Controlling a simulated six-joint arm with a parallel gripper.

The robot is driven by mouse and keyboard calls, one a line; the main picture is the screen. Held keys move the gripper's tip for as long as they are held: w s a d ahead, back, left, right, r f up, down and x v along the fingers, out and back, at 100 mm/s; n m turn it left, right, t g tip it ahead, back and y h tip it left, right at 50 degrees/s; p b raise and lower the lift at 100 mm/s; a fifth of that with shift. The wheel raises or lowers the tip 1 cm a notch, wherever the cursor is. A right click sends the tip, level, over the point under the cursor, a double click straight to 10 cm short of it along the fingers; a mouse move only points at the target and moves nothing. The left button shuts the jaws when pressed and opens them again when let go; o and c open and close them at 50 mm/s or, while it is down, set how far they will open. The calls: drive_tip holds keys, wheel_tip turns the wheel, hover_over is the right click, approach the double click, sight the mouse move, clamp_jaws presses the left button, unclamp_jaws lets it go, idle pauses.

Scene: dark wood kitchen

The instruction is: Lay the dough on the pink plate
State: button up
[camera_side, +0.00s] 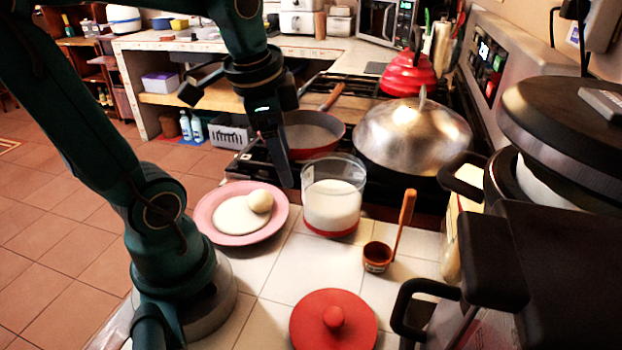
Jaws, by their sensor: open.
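The pink plate (279,222) lies on the white tiled counter, right of my arm's base. The dough, a small pale ball (260,201), sits inside the plate's rim, toward its right side, on a flat white round (238,216). I cannot tell whether that round is part of the plate or a separate piece. My gripper (286,182) points down above and slightly right of the dough, apart from it. It is open and nothing shows in it. Its fingers overlap in this view, so the gap between them is hidden.
A clear container of white powder (333,200) stands close right of the plate and gripper. Beyond are a red pan (312,150) and a domed metal lid (412,135). A brown scoop (378,257) and a red lid (333,322) are nearer. Bare tiles lie before the plate.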

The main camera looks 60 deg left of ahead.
drive_tip(key=s+d+n+t+h, duration=0.1)
drive_tip(key=s+d+n+t, duration=0.1)
drive_tip(key=d+n, duration=0.2)
drive_tip(key=d, duration=0.3)
drive_tip(key=shift+s+d+f+t, duration=0.15)
drive_tip(key=shift+s+d+t, duration=0.1)
drive_tip(key=shift+s+t, duration=0.15)
